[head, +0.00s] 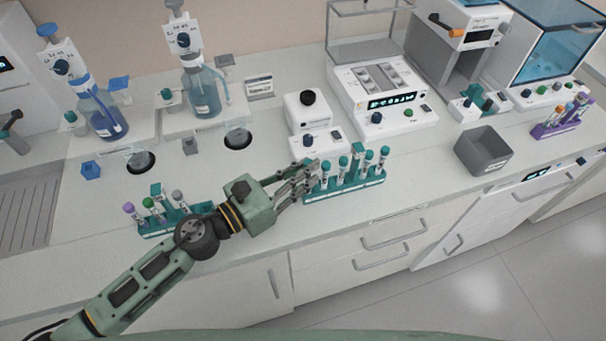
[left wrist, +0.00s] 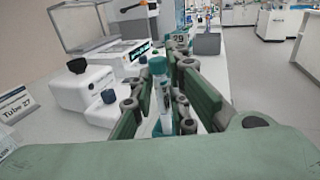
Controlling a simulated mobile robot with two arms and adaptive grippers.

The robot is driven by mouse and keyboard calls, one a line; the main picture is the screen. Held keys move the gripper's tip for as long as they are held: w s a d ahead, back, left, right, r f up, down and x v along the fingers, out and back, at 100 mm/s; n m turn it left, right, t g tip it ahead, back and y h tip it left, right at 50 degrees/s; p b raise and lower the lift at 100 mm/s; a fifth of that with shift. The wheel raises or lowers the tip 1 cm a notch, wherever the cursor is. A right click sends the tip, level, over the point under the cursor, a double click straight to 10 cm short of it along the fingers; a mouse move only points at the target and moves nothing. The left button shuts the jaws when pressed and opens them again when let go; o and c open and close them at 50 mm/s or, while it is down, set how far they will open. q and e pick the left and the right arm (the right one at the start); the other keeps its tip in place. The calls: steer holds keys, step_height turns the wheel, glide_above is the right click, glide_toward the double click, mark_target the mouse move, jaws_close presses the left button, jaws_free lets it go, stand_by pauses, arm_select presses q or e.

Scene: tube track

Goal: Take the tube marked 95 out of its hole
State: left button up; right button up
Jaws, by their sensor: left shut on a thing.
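My left gripper (head: 304,177) is at the left end of a teal rack (head: 346,187) in the head view. It is shut on a teal-capped tube (left wrist: 158,66). In the left wrist view the tube stands roughly upright between the fingers, its cap above them. I cannot read its number. The fingers hide its lower part, so I cannot tell whether it is still in a hole. Several other teal-capped tubes (head: 343,164) stand in the rack to the right of the gripper. My right gripper is not in view.
A second rack (head: 149,234) with purple- and green-capped tubes is at left, partly behind my arm. A white device with a black knob (head: 308,98) and an instrument (head: 380,92) stand behind the teal rack.

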arm_select(q)
steer(key=s+d+r+p, duration=0.4)
steer(key=d+r+p, duration=0.4)
steer(key=d, duration=0.2)
steer(key=shift+d+r, duration=0.35)
steer(key=shift+d, duration=0.05)
steer(key=shift+s, duration=0.1)
step_height(320, 180, up, 5)
steer(key=p, duration=0.4)
steer(key=shift+r, duration=0.15)
